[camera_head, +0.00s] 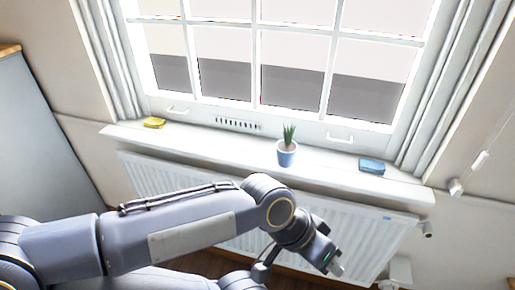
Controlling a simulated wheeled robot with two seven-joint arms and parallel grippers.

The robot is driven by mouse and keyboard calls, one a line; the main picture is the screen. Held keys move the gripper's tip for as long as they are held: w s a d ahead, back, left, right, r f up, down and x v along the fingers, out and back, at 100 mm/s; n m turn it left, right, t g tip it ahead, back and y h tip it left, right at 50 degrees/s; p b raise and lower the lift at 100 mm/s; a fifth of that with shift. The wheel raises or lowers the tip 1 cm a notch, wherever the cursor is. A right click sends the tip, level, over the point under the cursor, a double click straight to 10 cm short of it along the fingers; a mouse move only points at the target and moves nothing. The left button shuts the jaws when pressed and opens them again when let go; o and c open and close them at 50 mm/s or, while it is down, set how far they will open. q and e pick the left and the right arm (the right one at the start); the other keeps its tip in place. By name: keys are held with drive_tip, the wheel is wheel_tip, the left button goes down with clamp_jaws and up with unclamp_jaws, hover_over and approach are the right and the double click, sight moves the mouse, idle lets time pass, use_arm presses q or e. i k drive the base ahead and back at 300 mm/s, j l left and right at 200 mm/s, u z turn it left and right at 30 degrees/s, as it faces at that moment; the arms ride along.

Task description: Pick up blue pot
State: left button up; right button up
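The blue pot (287,156) stands upright on the white windowsill, a little right of the middle of the view. A green spiky plant (289,134) grows in it. My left arm comes in from the left across the front of the radiator. My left gripper (335,266) is at its end, below and to the right of the pot and well apart from it. It is small and seen at an angle, so its finger opening is unclear. I do not see my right gripper.
The windowsill (220,146) also bears a yellow object (154,122) at the left and a blue object (371,166) right of the pot. A white radiator (375,236) hangs under the sill. The window (260,60) is behind. The sill is clear on both sides close to the pot.

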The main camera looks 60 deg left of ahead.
sight(286, 149)
drive_tip(key=u, duration=1.8)
drive_tip(key=i+j+z, duration=0.1)
drive_tip(key=i+j, duration=0.3)
drive_tip(key=j, duration=0.25)
drive_tip(key=i+j+z, duration=0.25)
drive_tip(key=i+j, duration=0.15)
drive_tip(key=j, duration=0.25)
drive_tip(key=i+j, duration=0.2)
drive_tip(key=j, duration=0.15)
drive_tip(key=i+j+z, duration=0.15)
drive_tip(key=j, duration=0.2)
